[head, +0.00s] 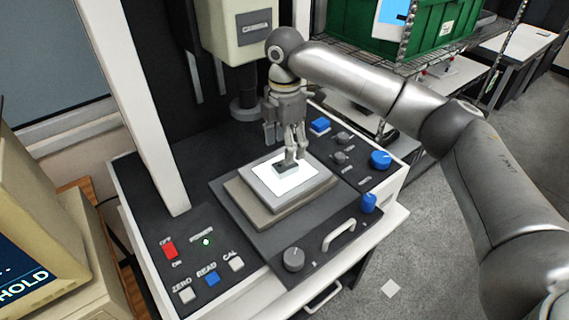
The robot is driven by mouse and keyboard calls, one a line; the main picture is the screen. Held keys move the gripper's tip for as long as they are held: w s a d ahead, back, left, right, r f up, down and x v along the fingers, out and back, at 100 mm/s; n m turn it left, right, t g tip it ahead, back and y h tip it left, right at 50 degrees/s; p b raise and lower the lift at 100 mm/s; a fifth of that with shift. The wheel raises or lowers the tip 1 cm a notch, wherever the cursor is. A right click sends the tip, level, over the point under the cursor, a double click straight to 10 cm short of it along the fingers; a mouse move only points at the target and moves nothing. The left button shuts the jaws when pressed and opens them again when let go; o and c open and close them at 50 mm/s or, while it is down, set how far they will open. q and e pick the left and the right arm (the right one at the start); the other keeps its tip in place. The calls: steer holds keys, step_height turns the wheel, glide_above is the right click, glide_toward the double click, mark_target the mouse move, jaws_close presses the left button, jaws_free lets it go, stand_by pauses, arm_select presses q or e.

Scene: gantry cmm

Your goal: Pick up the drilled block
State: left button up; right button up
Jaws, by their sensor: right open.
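A small dark grey block (283,170), apparently the drilled block, lies on the bright white top of the stage plate (258,190) in the head view. My right gripper (290,158) points down from above, with its fingertips right at the block. It is open. The fingers cover part of the block, and I cannot tell whether they touch it. Any holes in the block are too small to make out. My left gripper is not in view.
The stage sits on a dark machine bed with a blue knob (381,159), a grey knob (293,259), a red switch (169,249) and several buttons. A beige machine head (240,40) hangs behind my wrist. A white column (140,100) stands left. Green crates (437,25) sit on a rack.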

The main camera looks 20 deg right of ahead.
mark_target(284, 165)
steer(key=shift+f, duration=0.7)
steer(key=f+p, duration=0.1)
steer(key=f, duration=0.1)
steer(key=f+p, duration=0.1)
steer(key=f, duration=0.2)
steer(key=shift+w+a, duration=0.1)
steer(key=shift+w, duration=0.1)
steer(key=shift+f, duration=0.1)
steer(key=c, duration=1.1)
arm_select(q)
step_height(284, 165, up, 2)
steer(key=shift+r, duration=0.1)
arm_select(e)
steer(key=shift+c, duration=0.2)
